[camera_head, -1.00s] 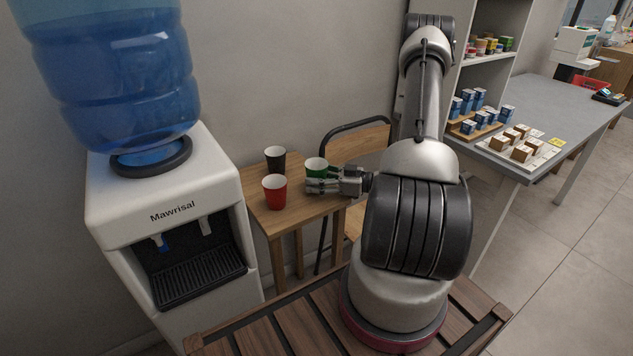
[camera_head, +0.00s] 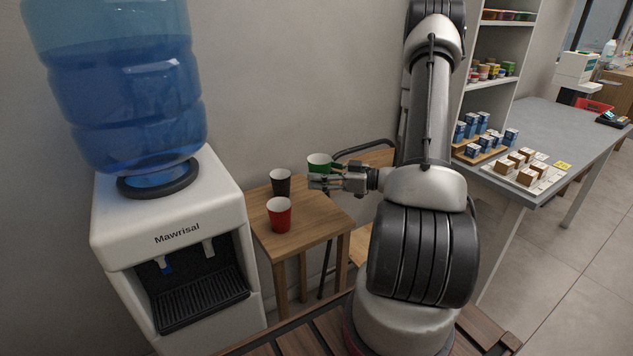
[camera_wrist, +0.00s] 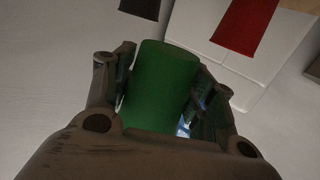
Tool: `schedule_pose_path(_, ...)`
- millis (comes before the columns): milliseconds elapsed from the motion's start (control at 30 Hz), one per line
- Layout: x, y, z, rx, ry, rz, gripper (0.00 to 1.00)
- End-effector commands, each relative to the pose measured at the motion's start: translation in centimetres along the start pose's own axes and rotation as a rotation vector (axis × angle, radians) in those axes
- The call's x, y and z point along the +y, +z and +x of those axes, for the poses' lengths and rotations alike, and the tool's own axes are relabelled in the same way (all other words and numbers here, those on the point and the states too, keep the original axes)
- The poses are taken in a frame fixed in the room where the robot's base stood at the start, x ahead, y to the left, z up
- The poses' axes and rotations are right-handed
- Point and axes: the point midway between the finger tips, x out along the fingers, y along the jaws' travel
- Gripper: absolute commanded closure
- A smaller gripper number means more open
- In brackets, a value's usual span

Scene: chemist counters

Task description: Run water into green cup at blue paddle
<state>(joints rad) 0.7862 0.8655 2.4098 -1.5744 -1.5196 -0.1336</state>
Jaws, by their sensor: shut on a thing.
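The green cup (camera_head: 319,162) is held by my gripper (camera_head: 322,182) above the back right of the small wooden table. In the wrist view the green cup (camera_wrist: 162,85) sits between the two fingers, which touch its sides. The water cooler (camera_head: 165,225) stands at the left with a blue bottle on top. A drip tray (camera_head: 203,303) lies below both. My gripper is well to the right of the cooler.
A red cup (camera_head: 279,216) and a dark cup (camera_head: 280,183) stand on the wooden table (camera_head: 310,222), between my gripper and the cooler. A chair (camera_head: 365,150) is behind the table. A grey counter with boxes (camera_head: 550,120) is at the right.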

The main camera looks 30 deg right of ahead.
Motion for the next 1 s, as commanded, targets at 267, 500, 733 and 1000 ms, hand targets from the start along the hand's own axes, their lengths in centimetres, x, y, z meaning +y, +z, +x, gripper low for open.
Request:
schedule_pose_path(267,7.1,-3.1,9.2,0.005,0.241,0.006,0.54)
schedule_pose_path(500,9.0,-9.9,17.6,0.009,0.551,0.025,0.54)
schedule_pose_path(733,6.6,-13.5,21.2,0.004,0.739,0.038,0.54)
schedule_pose_path(1000,5.6,-14.1,21.7,0.0,0.795,0.041,0.54)
